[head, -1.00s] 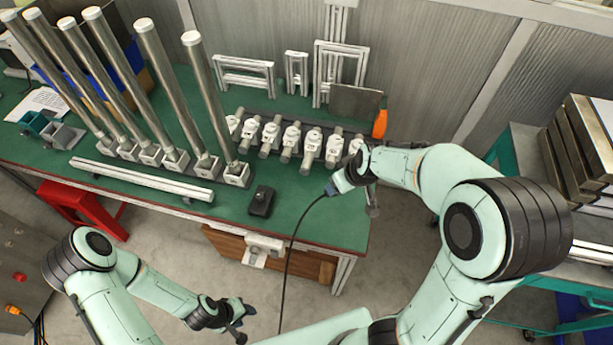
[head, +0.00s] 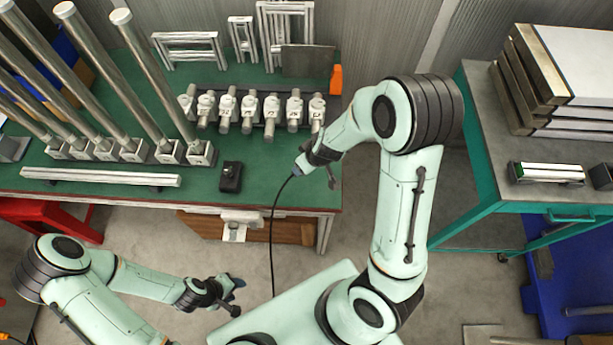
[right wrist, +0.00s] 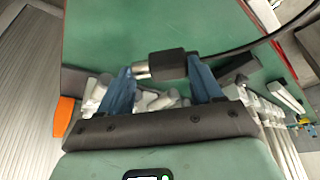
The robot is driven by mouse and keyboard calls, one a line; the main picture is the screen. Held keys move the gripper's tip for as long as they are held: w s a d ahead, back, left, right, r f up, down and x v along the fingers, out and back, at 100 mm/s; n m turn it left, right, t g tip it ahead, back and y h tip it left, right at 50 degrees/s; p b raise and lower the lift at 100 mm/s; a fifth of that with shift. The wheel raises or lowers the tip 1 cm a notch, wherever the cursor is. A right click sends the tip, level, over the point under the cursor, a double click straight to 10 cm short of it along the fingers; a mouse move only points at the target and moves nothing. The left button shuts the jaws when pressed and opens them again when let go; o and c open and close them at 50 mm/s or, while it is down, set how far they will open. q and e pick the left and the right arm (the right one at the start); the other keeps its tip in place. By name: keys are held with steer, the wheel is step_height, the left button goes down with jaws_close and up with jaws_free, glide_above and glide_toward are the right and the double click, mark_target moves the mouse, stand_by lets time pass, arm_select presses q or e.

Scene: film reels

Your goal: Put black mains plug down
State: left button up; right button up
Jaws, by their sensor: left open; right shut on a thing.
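The black mains plug (right wrist: 167,64) is between the blue fingertips of my right gripper (right wrist: 163,84) in the right wrist view, its bright metal end to the left. A black cable runs from it to the right. In the head view my right gripper (head: 301,168) is over the front right part of the green table (head: 120,80). The plug is too small to make out there, but its cable (head: 272,230) hangs down past the table's front edge. My left gripper (head: 235,290) is open and empty, low in front of the table.
A small black block (head: 230,177) lies on the table left of my right gripper. Behind stand a row of white-and-metal fittings (head: 250,108) and tall metal tubes (head: 150,75). A white bar (head: 100,178) lies at the front. A second table (head: 475,140) is at the right.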

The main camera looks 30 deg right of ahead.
step_height(320, 180, down, 5)
steer(key=shift+b, duration=1.05)
steer(key=shift+s+f, duration=0.15)
steer(key=shift+s, duration=0.25)
steer(key=x, duration=0.1)
steer(key=b+x, duration=0.1)
steer(key=x, duration=0.2)
steer(key=shift+s+d+f+b, duration=0.1)
steer(key=shift+s+d+b, duration=0.05)
steer(key=shift+s+b, duration=0.25)
steer(key=shift+f, duration=0.2)
steer(key=shift+s+r, duration=0.1)
steer(key=shift+r, duration=0.1)
steer(key=shift+w+f, duration=0.2)
steer(key=shift+f, duration=0.05)
steer(key=o, duration=1.1)
steer(key=shift+s, duration=0.15)
arm_select(q)
steer(key=s+f, duration=0.5)
steer(key=shift+s+f+g, duration=0.25)
steer(key=shift+s+g, duration=0.05)
steer(key=shift+g, duration=0.1)
arm_select(e)
steer(key=shift+o, duration=0.2)
